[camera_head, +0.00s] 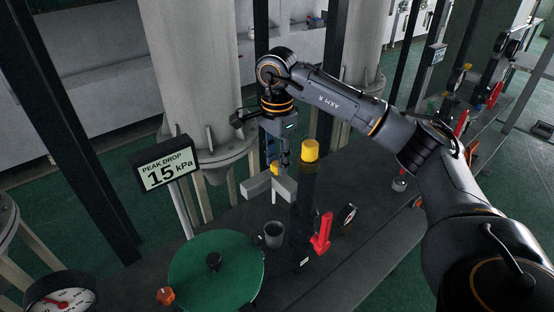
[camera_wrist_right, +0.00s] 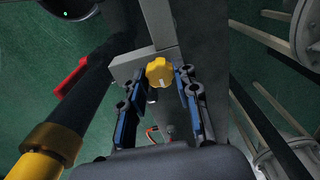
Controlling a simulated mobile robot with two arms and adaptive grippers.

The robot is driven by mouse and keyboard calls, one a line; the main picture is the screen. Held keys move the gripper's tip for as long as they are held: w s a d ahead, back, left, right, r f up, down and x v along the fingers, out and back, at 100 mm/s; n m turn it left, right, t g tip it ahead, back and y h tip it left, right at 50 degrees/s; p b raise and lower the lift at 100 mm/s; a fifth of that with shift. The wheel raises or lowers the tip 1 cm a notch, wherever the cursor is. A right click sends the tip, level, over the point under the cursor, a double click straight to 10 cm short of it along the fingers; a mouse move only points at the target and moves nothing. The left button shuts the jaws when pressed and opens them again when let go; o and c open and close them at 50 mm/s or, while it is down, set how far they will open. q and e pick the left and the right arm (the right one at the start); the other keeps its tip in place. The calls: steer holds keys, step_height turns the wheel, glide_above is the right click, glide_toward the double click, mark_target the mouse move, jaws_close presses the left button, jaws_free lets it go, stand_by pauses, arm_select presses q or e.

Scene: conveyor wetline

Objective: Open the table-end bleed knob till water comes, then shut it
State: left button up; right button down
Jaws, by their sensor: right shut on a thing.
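The yellow bleed knob (camera_head: 275,167) sits by a grey block fitting (camera_head: 284,187) at the table end. In the right wrist view the lobed knob (camera_wrist_right: 159,72) lies between the blue-padded fingers of my right gripper (camera_wrist_right: 160,80). My right gripper (camera_head: 277,158) is shut on this knob, reaching down from above in the head view. A grey cup (camera_head: 274,234) stands on the table below the fitting. I see no water stream in either view. My left gripper is not in view.
A black post with a yellow cap (camera_head: 310,150) and a red lever (camera_head: 322,235) stand close to the gripper. A sign (camera_head: 167,163) reads "PEAK DROP 15 kPa". A green round lid (camera_head: 216,272) and a dial gauge (camera_head: 62,297) are in front.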

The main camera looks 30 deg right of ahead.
mark_target(277, 163)
stand_by(0.4)
steer(key=c, duration=1)
jaws_free()
step_height(277, 163, up, 12)
steer(key=shift+f, duration=0.1)
